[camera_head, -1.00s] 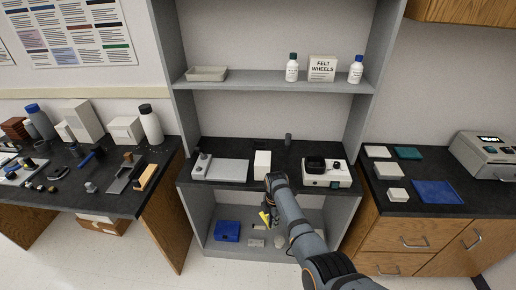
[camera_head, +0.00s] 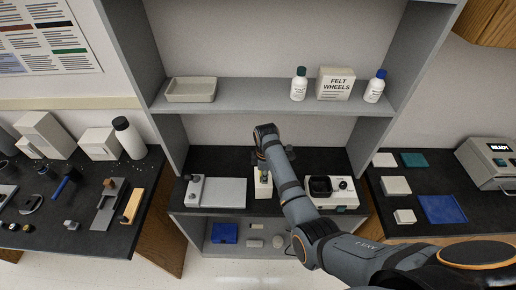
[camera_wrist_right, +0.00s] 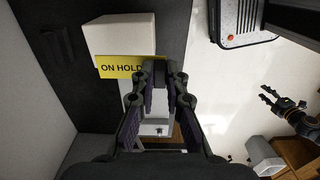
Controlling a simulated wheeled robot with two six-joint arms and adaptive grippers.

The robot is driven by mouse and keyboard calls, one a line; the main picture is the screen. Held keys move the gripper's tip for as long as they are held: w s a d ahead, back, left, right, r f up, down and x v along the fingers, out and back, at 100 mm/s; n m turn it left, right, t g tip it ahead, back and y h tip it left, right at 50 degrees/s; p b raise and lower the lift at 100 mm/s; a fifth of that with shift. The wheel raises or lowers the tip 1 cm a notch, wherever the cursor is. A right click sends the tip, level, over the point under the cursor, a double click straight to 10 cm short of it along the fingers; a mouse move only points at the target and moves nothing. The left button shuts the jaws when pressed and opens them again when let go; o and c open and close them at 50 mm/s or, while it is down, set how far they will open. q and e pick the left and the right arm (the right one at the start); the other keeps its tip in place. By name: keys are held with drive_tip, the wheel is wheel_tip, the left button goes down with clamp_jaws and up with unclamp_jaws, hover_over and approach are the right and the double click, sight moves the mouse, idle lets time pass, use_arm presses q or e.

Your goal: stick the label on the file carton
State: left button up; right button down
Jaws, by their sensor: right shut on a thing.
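The yellow label (camera_wrist_right: 118,67), reading "ON HOLD", is between the fingertips of my right gripper (camera_wrist_right: 160,72), which is shut on its right end. The white file carton (camera_wrist_right: 120,33) is right beside the label in the right wrist view; the label overlaps its lower edge. I cannot tell whether they touch. In the head view the carton (camera_head: 263,189) stands on the dark counter, below my right gripper (camera_head: 263,171), which partly covers it. My left gripper (camera_wrist_right: 267,96) shows small at the right of the wrist view, its fingers apart and empty.
A flat grey-white device (camera_head: 218,191) is left of the carton and a white device with a black well (camera_head: 335,192) is right. A shelf (camera_head: 235,95) above holds a tray (camera_head: 191,89), bottles and a felt wheels box (camera_head: 335,84). A blue box (camera_head: 224,233) sits below.

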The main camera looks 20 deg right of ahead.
drive_tip(key=shift+w+r, duration=0.1)
drive_tip(key=shift+w, duration=0.3)
drive_tip(key=shift+s+r, duration=0.2)
drive_tip(key=shift+s, duration=0.55)
drive_tip(key=shift+w+f+b, duration=0.2)
drive_tip(key=shift+f+b, duration=0.1)
wheel_tip(320, 180, down, 3)
drive_tip(key=shift+w+r+b, duration=0.15)
drive_tip(key=shift+r+b, duration=0.05)
drive_tip(key=shift+b, duration=0.4)
drive_tip(key=shift+f+b, duration=0.5)
drive_tip(key=shift+f, duration=0.3)
use_arm(q)
drive_tip(key=s+f, duration=0.1)
drive_tip(key=f, duration=0.1)
drive_tip(key=shift+s+a+f, duration=0.35)
drive_tip(key=shift+a+f, duration=0.05)
use_arm(e)
drive_tip(key=shift+f, duration=0.5)
